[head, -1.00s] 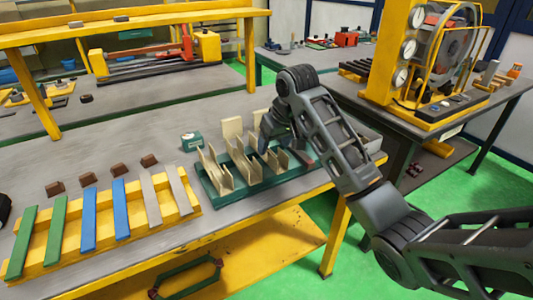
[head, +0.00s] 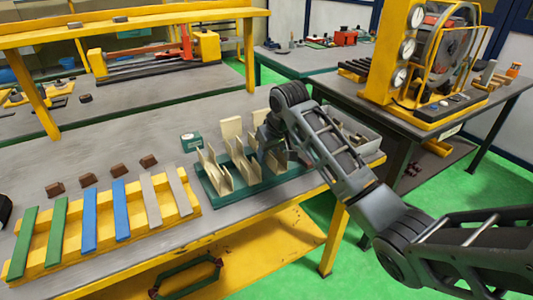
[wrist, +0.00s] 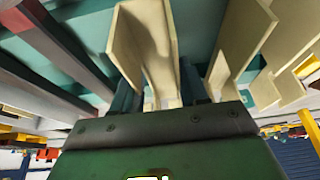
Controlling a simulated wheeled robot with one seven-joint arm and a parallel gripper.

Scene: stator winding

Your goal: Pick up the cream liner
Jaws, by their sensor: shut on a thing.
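Several cream liners stand in the green rack (head: 258,187) on the near bench, among them one cream liner at the rack's left end (head: 213,176) and another in its middle (head: 243,165). My gripper (head: 268,148) is at the right part of the rack and points down. In the wrist view its fingers (wrist: 158,88) are shut on a cream liner (wrist: 140,35), a folded channel shape. In the head view the held liner is mostly hidden behind the gripper; I cannot tell whether it is clear of the rack. More cream liners (wrist: 243,42) show right of it in the wrist view.
A yellow stand (head: 110,232) with green, blue and grey strips lies to the left, with several brown blocks (head: 90,180) behind it. A small green box (head: 191,140) is behind the rack. A grey bin (head: 358,133) stands right. Dark reddish bars (wrist: 70,45) lie left in the wrist view.

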